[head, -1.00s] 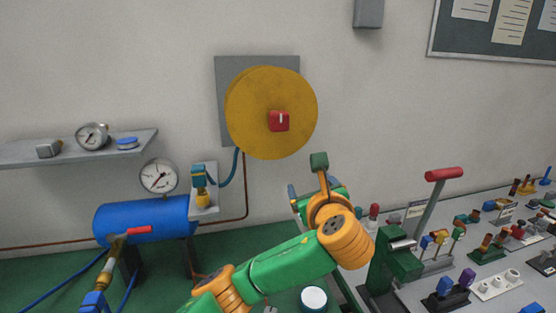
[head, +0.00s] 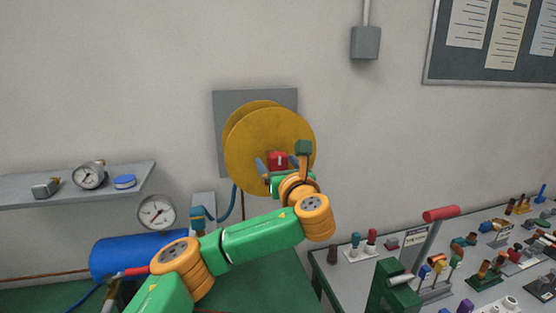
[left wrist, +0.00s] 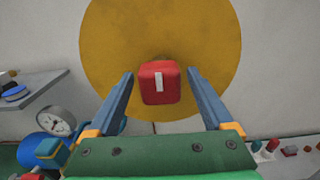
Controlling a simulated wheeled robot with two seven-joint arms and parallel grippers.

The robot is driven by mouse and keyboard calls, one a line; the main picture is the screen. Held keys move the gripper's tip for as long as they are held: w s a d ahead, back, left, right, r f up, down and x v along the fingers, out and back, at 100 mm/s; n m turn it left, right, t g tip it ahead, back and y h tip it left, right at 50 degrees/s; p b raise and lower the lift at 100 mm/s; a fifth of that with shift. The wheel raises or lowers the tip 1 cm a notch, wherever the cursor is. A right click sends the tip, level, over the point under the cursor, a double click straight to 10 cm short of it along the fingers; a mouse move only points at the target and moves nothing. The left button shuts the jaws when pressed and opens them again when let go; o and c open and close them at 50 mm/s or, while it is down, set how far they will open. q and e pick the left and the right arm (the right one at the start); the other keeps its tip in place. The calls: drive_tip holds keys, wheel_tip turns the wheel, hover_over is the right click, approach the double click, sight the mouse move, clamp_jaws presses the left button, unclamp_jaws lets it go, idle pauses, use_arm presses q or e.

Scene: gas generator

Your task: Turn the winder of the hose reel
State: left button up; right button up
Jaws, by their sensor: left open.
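The hose reel (head: 250,140) is a round yellow drum on a grey wall plate. Its winder (head: 279,158) is a red block with a white mark at the reel's middle. In the left wrist view the winder (left wrist: 159,82) sits between the fingertips, which are spread wide with gaps on both sides. My left gripper (head: 279,163) is open and empty in front of the reel. In the left wrist view my left gripper (left wrist: 158,75) points at the reel face. Its palm hides the lower reel in the head view. My right gripper is not in view.
A shelf (head: 75,185) with a gauge is on the left wall. A blue tank (head: 130,255) with a dial gauge stands below it. A grey panel with several levers and switches (head: 470,255) is at the right. The wall above the reel is bare.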

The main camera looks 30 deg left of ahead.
use_arm(q)
drive_tip(key=shift+s+d+r, duration=0.1)
drive_tip(key=shift+c, duration=0.4)
drive_tip(key=shift+d, duration=0.1)
drive_tip(key=c, duration=0.4)
clamp_jaws()
